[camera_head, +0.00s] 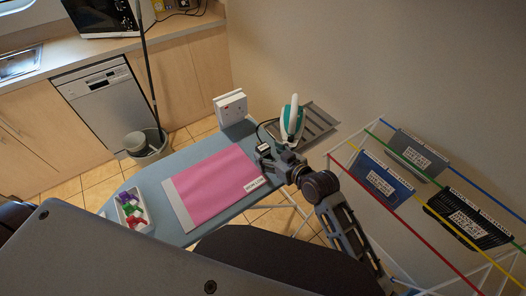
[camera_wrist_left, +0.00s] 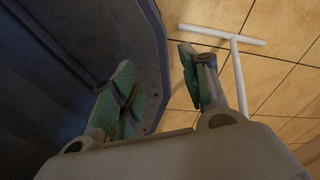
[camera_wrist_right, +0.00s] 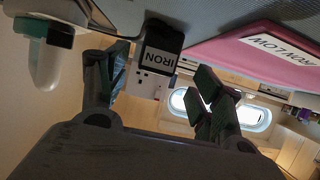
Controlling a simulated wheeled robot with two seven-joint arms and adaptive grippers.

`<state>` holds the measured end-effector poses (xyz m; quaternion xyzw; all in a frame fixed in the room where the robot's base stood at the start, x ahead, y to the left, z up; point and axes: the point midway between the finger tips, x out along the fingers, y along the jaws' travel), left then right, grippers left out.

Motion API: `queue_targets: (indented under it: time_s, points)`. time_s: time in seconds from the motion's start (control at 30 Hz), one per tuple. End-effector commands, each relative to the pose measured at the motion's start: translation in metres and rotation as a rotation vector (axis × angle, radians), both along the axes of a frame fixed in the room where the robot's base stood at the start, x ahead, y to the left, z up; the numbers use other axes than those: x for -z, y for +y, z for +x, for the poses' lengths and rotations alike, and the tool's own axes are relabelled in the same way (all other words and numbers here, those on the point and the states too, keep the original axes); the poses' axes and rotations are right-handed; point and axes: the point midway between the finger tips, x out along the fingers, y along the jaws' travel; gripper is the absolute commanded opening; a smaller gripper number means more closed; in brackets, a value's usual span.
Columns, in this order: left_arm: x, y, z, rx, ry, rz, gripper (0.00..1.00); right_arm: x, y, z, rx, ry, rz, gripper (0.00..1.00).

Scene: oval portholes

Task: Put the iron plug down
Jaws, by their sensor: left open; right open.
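The iron plug (camera_wrist_right: 163,42) is a black block with a white IRON label. In the right wrist view it shows at the grey ironing board surface (camera_wrist_right: 225,15), between the directions of my two fingers. My right gripper (camera_wrist_right: 160,85) is open, its fingers apart on either side of the plug; I cannot tell if either touches it. In the head view my right gripper (camera_head: 266,150) is at the board's right end and largely hides the plug. The white and teal iron (camera_head: 292,118) stands beside it. My left gripper (camera_wrist_left: 160,90) is open and empty, above the tiled floor.
A white socket box (camera_head: 230,107) stands at the board's back edge. A pink cloth (camera_head: 212,185) covers the middle of the ironing board (camera_head: 158,183). A white tray (camera_head: 133,211) of coloured pieces is at its left end. A drying rack with labelled cloths (camera_head: 385,182) stands at right.

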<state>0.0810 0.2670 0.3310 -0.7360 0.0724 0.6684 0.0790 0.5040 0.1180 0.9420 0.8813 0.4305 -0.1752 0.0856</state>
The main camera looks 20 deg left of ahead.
Motion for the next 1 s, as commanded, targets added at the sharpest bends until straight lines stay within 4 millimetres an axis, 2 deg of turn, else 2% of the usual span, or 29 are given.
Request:
queue_targets:
  time_s: [0.27, 0.57, 0.8, 1.0]
  points:
    - [-0.001, 0.007, 0.000, 0.002, 0.000, 0.008, 0.45, 0.003, 0.006, 0.006, 0.000, 0.001, 0.001, 0.66]
    - [-0.004, 0.011, -0.001, 0.004, 0.001, 0.011, 0.45, 0.012, 0.023, 0.022, 0.001, 0.001, 0.002, 0.66]
    - [-0.005, 0.002, -0.002, 0.002, 0.003, 0.002, 0.45, 0.019, 0.034, 0.031, 0.000, 0.001, 0.001, 0.66]
    - [-0.005, -0.009, -0.002, -0.001, 0.003, -0.010, 0.45, 0.021, 0.035, 0.032, 0.000, 0.001, -0.001, 0.66]
